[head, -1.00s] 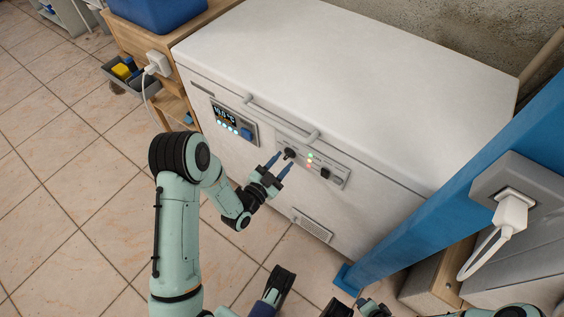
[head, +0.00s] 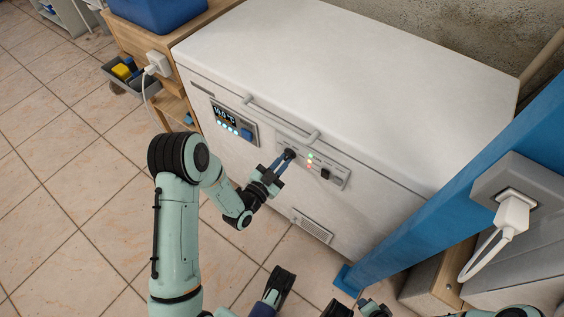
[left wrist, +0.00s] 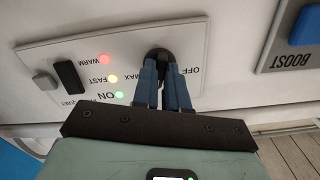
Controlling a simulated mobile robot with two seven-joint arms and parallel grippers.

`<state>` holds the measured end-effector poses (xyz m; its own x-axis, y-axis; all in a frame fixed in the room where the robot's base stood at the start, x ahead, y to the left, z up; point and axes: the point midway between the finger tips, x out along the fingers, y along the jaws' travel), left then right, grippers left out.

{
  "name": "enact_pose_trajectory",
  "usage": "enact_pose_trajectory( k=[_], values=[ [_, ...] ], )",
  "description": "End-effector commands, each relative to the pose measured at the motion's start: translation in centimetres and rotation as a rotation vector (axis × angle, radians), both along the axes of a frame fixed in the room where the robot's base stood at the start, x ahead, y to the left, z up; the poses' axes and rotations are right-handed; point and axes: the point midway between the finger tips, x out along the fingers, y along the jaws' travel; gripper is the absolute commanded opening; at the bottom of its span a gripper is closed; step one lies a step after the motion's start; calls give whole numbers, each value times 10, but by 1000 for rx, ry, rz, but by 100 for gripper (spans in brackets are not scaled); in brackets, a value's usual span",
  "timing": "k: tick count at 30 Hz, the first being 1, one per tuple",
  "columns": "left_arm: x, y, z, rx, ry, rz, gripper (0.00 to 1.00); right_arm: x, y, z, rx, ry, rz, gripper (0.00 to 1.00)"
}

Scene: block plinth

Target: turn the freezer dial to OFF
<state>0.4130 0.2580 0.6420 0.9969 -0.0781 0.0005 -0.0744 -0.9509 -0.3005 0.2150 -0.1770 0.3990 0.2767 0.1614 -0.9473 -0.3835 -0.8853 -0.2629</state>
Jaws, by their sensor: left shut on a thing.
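The freezer dial (head: 290,153) is a small black knob at the left end of the grey control panel (head: 338,179) on the front of the white chest freezer (head: 350,85). My left gripper (head: 284,160) is shut on the dial, with its blue fingers on either side of it. In the left wrist view the dial (left wrist: 158,55) sits between the fingertips (left wrist: 164,68). The labels look upside down there, with OFF to the right of the dial and MAX to the left. The fingers hide part of the dial, and I cannot read its pointer.
A separate display panel (head: 234,122) with a blue BOOST button (left wrist: 305,25) lies beside the dial panel. A black switch (left wrist: 69,76) and red, yellow and green lights sit along the dial panel. A freezer handle (head: 280,118) projects above. A blue post (head: 450,190) stands at the right.

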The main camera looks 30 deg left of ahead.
Motion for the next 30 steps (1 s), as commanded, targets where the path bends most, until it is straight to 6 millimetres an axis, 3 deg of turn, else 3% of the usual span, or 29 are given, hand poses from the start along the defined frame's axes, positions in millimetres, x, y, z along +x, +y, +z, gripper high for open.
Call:
enact_pose_trajectory(
  k=[15, 30],
  values=[
    [-1, -1, -1, -439, 36, 0, 0, -9, -2, -10, 1, 32, -3, 43],
    [-1, -2, 0, -912, 75, 2, 0, -3, -1, -3, -1, 10, -2, 43]
  ],
)
